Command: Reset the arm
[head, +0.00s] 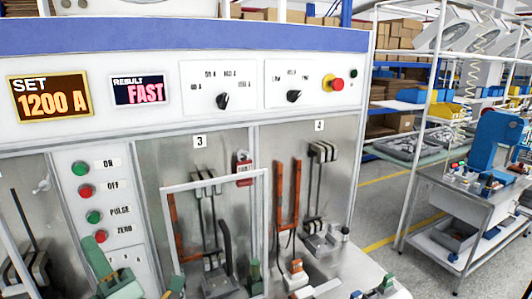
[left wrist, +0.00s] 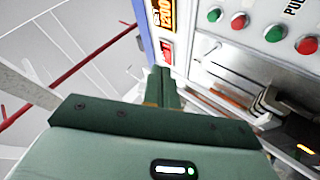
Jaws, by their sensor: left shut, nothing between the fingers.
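My left gripper (head: 104,268) is green and sits low at the left in the head view, in front of the test bench, below the button column. In the left wrist view its two green fingers (left wrist: 163,84) lie together with nothing between them. My right gripper is not recognisable in either view.
The bench has a SET display (head: 48,96) reading 1200 A, a RESULT display (head: 138,90) reading FAST, and a red emergency button (head: 336,84). A white-framed guard (head: 214,181) stands at bay 3. A steel cart (head: 470,190) stands at right across an aisle.

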